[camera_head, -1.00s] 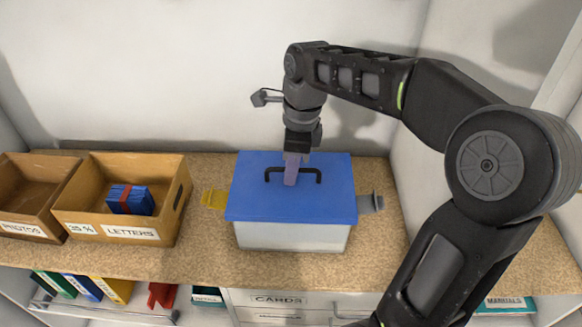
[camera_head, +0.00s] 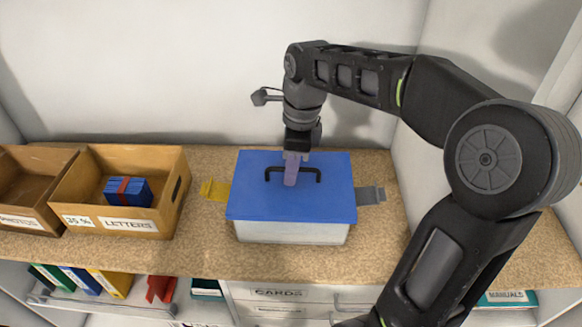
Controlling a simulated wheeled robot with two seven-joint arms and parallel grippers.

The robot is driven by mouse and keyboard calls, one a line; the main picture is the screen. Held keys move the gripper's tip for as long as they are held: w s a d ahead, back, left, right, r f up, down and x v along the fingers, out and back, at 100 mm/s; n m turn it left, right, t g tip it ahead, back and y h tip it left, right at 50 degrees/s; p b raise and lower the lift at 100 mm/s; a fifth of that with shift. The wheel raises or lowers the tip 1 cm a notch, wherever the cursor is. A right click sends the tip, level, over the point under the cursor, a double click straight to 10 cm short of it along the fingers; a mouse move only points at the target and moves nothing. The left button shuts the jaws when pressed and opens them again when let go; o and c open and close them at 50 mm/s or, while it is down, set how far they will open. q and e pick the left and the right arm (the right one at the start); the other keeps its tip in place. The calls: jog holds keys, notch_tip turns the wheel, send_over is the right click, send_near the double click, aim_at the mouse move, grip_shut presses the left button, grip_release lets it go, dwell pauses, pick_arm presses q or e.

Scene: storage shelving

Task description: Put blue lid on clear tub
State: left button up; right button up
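The blue lid (camera_head: 292,205) with a black bar handle (camera_head: 308,172) lies level over the clear tub (camera_head: 292,233), covering its top. Only the tub's pale front wall shows below the lid's front edge. Whether the lid's rim touches the tub all round cannot be told from here. My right gripper (camera_head: 291,172) points straight down at the middle of the handle, its fingers at the bar. It appears shut on the handle; the fingertips are partly hidden. My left gripper is out of view.
A yellow piece (camera_head: 215,189) and a grey piece (camera_head: 371,195) lie beside the tub. A LETTERS box (camera_head: 168,205) with blue envelopes and a PHOTOS box (camera_head: 25,190) stand left on the speckled counter (camera_head: 200,250). A wall rises behind; binders and drawers sit below.

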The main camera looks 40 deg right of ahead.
jog(key=shift+o, duration=1.4)
jog(key=shift+r, duration=0.6)
jog(key=r, duration=0.5)
jog(key=shift+s+d+r+p, duration=0.2)
jog(key=shift+d+r+p, duration=0.1)
jog(key=shift+r+p, duration=0.05)
jog(key=shift+r, duration=0.5)
jog(key=shift+f, duration=0.1)
